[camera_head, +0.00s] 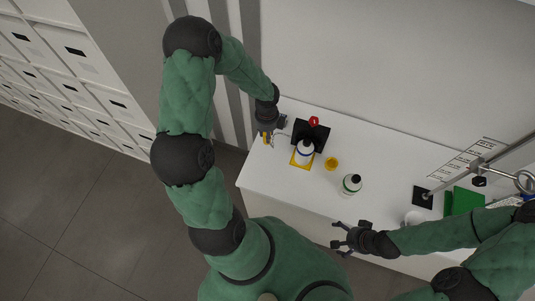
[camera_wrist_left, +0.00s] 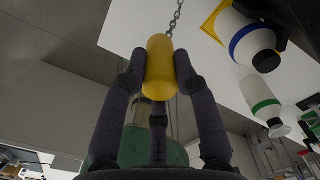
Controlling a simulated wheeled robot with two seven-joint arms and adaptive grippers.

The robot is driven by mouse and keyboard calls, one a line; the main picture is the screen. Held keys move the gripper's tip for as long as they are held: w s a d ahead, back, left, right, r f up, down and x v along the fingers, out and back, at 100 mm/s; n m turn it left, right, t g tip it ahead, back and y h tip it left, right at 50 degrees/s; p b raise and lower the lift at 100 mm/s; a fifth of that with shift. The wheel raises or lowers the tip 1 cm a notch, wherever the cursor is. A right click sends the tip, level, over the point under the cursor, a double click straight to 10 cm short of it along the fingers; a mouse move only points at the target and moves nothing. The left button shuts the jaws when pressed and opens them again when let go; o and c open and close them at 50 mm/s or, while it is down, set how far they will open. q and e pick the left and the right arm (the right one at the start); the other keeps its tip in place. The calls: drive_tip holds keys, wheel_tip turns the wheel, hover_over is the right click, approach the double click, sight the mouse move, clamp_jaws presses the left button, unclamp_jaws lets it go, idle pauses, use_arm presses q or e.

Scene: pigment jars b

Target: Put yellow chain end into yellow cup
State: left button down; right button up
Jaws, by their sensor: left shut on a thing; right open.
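The yellow chain end (camera_wrist_left: 160,68) is a rounded yellow cylinder held between the fingers of my left gripper (camera_wrist_left: 158,78) in the left wrist view. A metal chain (camera_wrist_left: 175,17) runs up from it. The yellow cup (camera_head: 332,163) stands on the table, right of and apart from this gripper. My right gripper (camera_head: 345,238) is open and empty at the table's front edge.
A blue-banded white bottle (camera_head: 305,148) stands on a yellow mat (camera_head: 299,163) between my left gripper and the cup. A green-banded bottle (camera_head: 350,185) stands right of the cup. A white cup (camera_head: 413,218) and green block (camera_head: 464,201) are further right. The table (camera_head: 262,177) is clear at front left.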

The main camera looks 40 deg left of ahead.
use_arm(q)
drive_tip(key=shift+r+p, duration=1.5)
drive_tip(key=shift+r, duration=0.4)
drive_tip(key=shift+d, duration=0.1)
drive_tip(key=w+d+b, duration=0.2)
drive_tip(key=w+d, duration=0.5)
drive_tip(key=d, duration=0.5)
drive_tip(key=w+d+b, duration=0.1)
drive_tip(key=w+d, duration=0.7)
drive_tip(key=d, duration=0.4)
drive_tip(key=shift+d+b, duration=0.25)
drive_tip(key=shift+b, duration=0.15)
idle(0.7)
drive_tip(key=shift+f, duration=0.1)
wheel_tip(320, 180, down, 10)
drive_tip(key=b, duration=0.7)
drive_tip(key=shift+r+m, duration=0.25)
drive_tip(key=shift+m, duration=0.05)
drive_tip(key=shift+b, duration=0.3)
